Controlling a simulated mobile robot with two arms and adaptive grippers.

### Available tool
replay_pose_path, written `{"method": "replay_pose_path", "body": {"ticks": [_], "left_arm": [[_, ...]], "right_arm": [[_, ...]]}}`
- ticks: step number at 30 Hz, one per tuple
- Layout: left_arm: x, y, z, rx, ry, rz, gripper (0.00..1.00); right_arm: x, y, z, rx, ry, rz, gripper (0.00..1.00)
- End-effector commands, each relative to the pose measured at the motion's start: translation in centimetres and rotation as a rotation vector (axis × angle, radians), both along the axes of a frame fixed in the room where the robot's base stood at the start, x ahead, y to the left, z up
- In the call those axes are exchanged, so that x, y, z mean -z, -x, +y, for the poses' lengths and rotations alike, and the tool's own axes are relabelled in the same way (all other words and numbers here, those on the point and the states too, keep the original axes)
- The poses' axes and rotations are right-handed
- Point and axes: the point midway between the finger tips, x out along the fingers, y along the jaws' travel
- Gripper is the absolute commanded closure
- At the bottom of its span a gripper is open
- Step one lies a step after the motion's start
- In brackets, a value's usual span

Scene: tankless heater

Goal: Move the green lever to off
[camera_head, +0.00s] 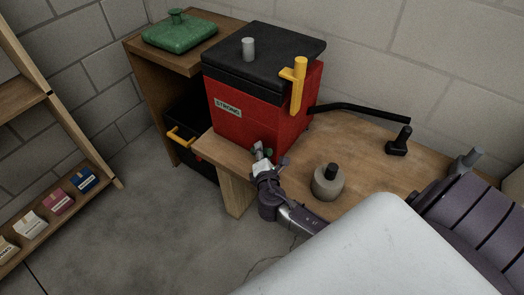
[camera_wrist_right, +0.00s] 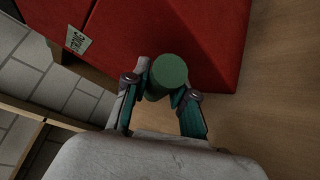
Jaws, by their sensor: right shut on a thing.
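The heater (camera_head: 245,115) is a red box with a black top and a "STRONG" label, standing on a wooden table; its red side also shows in the right wrist view (camera_wrist_right: 170,35). The green lever (camera_wrist_right: 168,74) shows in the right wrist view as a round green end close to the red side. My right gripper (camera_head: 266,154) is at the heater's lower front. In the right wrist view its two fingers (camera_wrist_right: 164,90) are shut on the green lever, one on each side. The lever's far part is hidden. My left gripper is not in view.
A yellow lever (camera_head: 298,85) sits on the heater's right side, with a black pipe (camera_head: 355,111) running right from there. A grey bottle (camera_head: 328,182) stands close to my right arm. A green container (camera_head: 180,34) sits on the shelf behind left. The floor at left is clear.

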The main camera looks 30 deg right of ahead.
Motion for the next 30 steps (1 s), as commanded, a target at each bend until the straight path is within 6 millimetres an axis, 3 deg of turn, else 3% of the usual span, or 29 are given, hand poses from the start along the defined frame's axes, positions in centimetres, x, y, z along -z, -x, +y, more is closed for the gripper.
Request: {"method": "replay_pose_path", "body": {"ticks": [8,21,30], "left_arm": [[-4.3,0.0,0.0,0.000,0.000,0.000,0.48],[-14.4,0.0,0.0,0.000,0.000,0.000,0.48],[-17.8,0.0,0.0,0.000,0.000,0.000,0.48]], "right_arm": [[-1.4,-0.2,0.1,0.001,0.040,0.101,1.00],[-2.7,-1.4,0.7,0.000,0.188,0.457,1.00],[-2.5,-2.4,1.1,-0.001,0.291,0.705,1.00]]}}
